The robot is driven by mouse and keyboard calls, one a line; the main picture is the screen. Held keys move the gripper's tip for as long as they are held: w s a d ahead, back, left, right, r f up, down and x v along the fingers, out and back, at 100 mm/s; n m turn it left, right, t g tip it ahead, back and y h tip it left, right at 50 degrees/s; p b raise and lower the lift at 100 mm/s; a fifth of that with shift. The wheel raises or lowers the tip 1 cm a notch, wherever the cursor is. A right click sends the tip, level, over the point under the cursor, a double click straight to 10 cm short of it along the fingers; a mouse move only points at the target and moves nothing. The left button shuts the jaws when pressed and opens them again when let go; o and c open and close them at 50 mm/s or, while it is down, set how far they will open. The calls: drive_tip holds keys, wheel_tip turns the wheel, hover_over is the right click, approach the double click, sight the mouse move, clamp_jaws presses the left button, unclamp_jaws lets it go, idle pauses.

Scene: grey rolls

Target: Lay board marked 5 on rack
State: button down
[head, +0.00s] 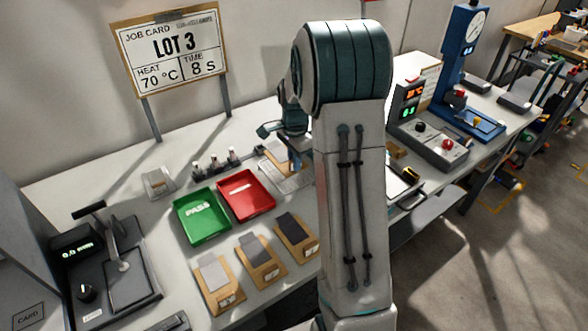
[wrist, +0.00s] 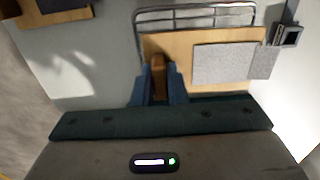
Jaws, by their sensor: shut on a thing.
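My gripper (wrist: 158,82) is shut on the brown block at the near edge of a tan wooden board (wrist: 172,44). A grey patch (wrist: 222,60) lies on the board and sticks out past its right side. The wire rack (wrist: 195,11) shows beyond the board's far edge; the board overlaps it in the wrist view. I cannot tell whether the board touches the wires. In the head view the board (head: 272,153) shows in part beside the rack (head: 292,181), and my arm hides much of both. No number is readable on the held board.
Several tan boards with grey patches, among them a front one (head: 226,296), lie along the table's front edge. The green PASS tray (head: 203,238) and red tray (head: 246,213) stand left of the rack. A control box (head: 430,145) stands to the right.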

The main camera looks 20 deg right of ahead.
drive_tip(key=shift+f, duration=2.05)
drive_tip(key=shift+f, duration=0.1)
drive_tip(key=c, duration=1.5)
unclamp_jaws()
drive_tip(key=shift+o, duration=0.2)
wheel_tip(320, 180, up, 12)
drive_tip(key=shift+r, duration=0.1)
drive_tip(key=s+a+r+n+t, duration=0.1)
drive_tip(key=s+a+n, duration=0.2)
drive_tip(key=s+n, duration=0.2)
drive_tip(key=s+a+r+n+t, duration=0.1)
drive_tip(key=s+a+n, duration=0.3)
drive_tip(key=s, duration=0.7)
drive_tip(key=s+a+r+n, duration=0.1)
drive_tip(key=s+a+n, duration=0.3)
drive_tip(key=s+n, duration=0.2)
drive_tip(key=shift+s+r+n+t, duration=0.3)
drive_tip(key=shift+s+r+t, duration=0.1)
drive_tip(key=shift+s, duration=0.85)
